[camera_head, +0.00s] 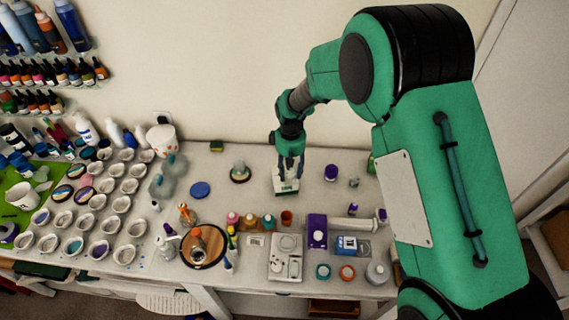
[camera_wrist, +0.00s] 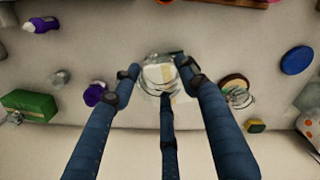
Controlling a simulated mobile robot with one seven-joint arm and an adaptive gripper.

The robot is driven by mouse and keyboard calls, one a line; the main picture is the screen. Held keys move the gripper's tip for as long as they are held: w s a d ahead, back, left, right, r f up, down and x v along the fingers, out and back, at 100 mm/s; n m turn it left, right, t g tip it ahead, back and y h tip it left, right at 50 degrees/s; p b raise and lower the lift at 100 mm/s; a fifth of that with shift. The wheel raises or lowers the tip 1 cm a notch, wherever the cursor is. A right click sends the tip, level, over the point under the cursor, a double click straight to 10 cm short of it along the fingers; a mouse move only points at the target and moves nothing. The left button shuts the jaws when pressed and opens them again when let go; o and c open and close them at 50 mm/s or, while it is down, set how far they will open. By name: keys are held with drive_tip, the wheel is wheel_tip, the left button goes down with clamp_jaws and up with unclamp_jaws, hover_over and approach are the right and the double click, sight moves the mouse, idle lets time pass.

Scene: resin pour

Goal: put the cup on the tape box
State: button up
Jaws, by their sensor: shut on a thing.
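My gripper (camera_head: 288,172) points down over the back middle of the table, its dark blue fingers closed around a clear cup (camera_wrist: 146,76) in the wrist view. A white and tan surface shows through and around the cup. In the camera_head view a small white box with green markings (camera_head: 286,188) is right below the fingers; it appears to be the tape box. The fingers hide most of the cup there. I cannot tell whether the cup touches the box or hangs just above it.
A purple-topped jar (camera_head: 331,172) and a green box (camera_wrist: 32,104) stand right of my gripper in the camera_head view. A round item (camera_head: 240,173) and a blue lid (camera_head: 200,190) lie to its left. Bottles and tools crowd the front; several small cups fill the left.

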drive_tip(key=w+a, duration=0.2)
drive_tip(key=w, duration=0.4)
drive_tip(key=shift+f, duration=0.25)
drive_tip(key=shift+w+a+f+p, duration=0.1)
drive_tip(key=shift+w+f+p, duration=0.15)
drive_tip(key=shift+f, duration=0.65)
drive_tip(key=shift+w+a+f+p, duration=0.1)
drive_tip(key=shift+w+f, duration=0.1)
drive_tip(key=shift+f, duration=0.7)
drive_tip(key=shift+f, duration=0.15)
drive_tip(key=o, duration=0.9)
wheel_tip(320, 180, up, 12)
drive_tip(key=shift+r, duration=0.15)
